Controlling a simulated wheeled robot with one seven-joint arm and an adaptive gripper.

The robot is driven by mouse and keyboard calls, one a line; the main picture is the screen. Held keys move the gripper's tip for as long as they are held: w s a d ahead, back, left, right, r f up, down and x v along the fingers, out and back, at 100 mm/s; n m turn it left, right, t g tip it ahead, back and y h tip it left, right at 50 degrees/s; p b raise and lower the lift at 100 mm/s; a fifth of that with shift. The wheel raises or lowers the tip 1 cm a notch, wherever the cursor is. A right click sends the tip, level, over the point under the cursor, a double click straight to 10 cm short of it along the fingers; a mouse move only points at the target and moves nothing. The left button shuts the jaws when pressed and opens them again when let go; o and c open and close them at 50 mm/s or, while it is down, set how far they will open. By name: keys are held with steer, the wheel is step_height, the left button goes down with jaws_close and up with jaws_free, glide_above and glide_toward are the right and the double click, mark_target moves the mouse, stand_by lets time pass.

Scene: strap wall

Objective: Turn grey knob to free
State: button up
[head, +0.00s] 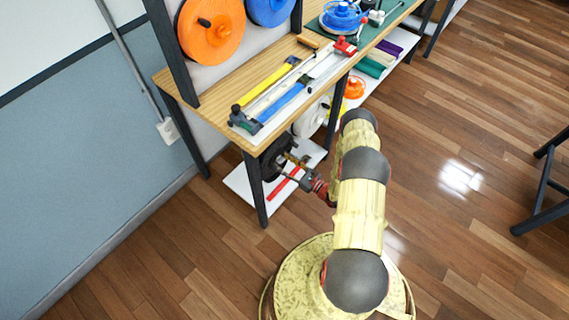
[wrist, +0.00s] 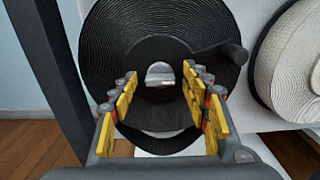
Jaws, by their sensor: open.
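The grey knob (wrist: 159,73) is at the centre of a black strap roll (wrist: 112,50) in the wrist view. My gripper (wrist: 160,82) is open, with one yellow-padded finger on each side of the knob in the picture. I cannot tell whether the fingertips touch the knob or stop short of it. A black crank handle (wrist: 222,54) sticks out at the right of the roll. In the head view my gripper (head: 292,161) faces the black roll (head: 270,160) under the bench. The knob is hidden there.
A white roll (wrist: 290,62) stands close on the right. A dark bench leg (wrist: 48,70) is on the left. Above is the wooden bench top (head: 222,85) with strap tools. A red bar (head: 284,184) lies on the low white shelf (head: 238,182).

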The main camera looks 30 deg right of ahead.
steer(key=shift+c, duration=0.4)
steer(key=c, duration=1.1)
steer(key=shift+n, duration=0.4)
steer(key=n+b, duration=0.3)
steer(key=n, duration=0.9)
steer(key=shift+a+f+n, duration=0.1)
steer(key=shift+n, duration=0.3)
steer(key=shift+n+b, duration=0.45)
steer(key=shift+n, duration=1.65)
